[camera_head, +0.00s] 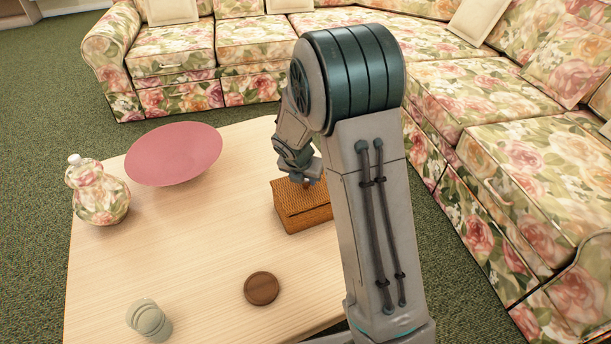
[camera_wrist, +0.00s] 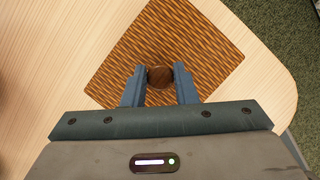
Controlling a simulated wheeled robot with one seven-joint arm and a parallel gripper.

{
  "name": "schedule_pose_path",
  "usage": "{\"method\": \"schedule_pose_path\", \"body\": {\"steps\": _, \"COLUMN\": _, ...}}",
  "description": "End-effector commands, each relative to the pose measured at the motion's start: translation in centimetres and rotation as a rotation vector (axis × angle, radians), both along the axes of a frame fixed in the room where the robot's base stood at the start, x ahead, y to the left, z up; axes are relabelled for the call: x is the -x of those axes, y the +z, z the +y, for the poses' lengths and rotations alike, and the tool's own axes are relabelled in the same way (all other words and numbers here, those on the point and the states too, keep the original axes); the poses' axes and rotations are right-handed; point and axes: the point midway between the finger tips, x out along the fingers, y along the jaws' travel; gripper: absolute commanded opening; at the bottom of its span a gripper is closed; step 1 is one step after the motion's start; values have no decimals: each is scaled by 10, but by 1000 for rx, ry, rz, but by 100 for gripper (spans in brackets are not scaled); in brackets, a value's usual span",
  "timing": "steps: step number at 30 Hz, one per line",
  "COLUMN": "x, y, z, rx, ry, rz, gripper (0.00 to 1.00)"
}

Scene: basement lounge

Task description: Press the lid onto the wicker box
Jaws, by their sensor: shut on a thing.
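The wicker box (camera_head: 309,220) stands on the wooden table, partly hidden behind my arm in the head view. Its woven brown lid (camera_head: 288,200) lies over the top of the box; whether it sits fully down I cannot tell. In the wrist view the lid (camera_wrist: 205,55) fills the middle as an orange-brown square, with a dark round knob (camera_wrist: 160,77) on it. My gripper (camera_wrist: 159,72) is shut on this knob, one finger on each side. In the head view my gripper (camera_head: 306,181) is right above the lid, its fingertips hard to make out.
On the table (camera_head: 200,240) are a pink round plate (camera_head: 173,155), a floral jug (camera_head: 99,192), a brown wooden disc (camera_head: 261,288) and a pale green glass jar (camera_head: 149,320). A floral sofa (camera_head: 500,150) wraps the back and right. The table's middle left is clear.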

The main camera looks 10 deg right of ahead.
Motion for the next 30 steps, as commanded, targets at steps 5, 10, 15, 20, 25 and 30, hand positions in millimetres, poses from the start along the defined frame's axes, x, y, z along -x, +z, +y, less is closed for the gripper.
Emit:
{"method": "schedule_pose_path", "body": {"steps": 5, "x": 0, "y": 0, "z": 0, "rx": 0, "ry": 0, "rz": 0, "gripper": 0}}
{"method": "schedule_pose_path", "body": {"steps": 10, "x": 0, "y": 0, "z": 0, "rx": 0, "ry": 0, "rz": 0, "gripper": 0}}
{"method": "schedule_pose_path", "body": {"steps": 15, "x": 0, "y": 0, "z": 0, "rx": 0, "ry": 0, "rz": 0, "gripper": 0}}
{"method": "schedule_pose_path", "body": {"steps": 20, "x": 0, "y": -3, "z": 0, "rx": 0, "ry": 0, "rz": 0, "gripper": 0}}
{"method": "schedule_pose_path", "body": {"steps": 25, "x": 0, "y": -6, "z": 0, "rx": 0, "ry": 0, "rz": 0, "gripper": 0}}
{"method": "schedule_pose_path", "body": {"steps": 30, "x": 0, "y": -7, "z": 0, "rx": 1, "ry": 0, "rz": -1, "gripper": 0}}
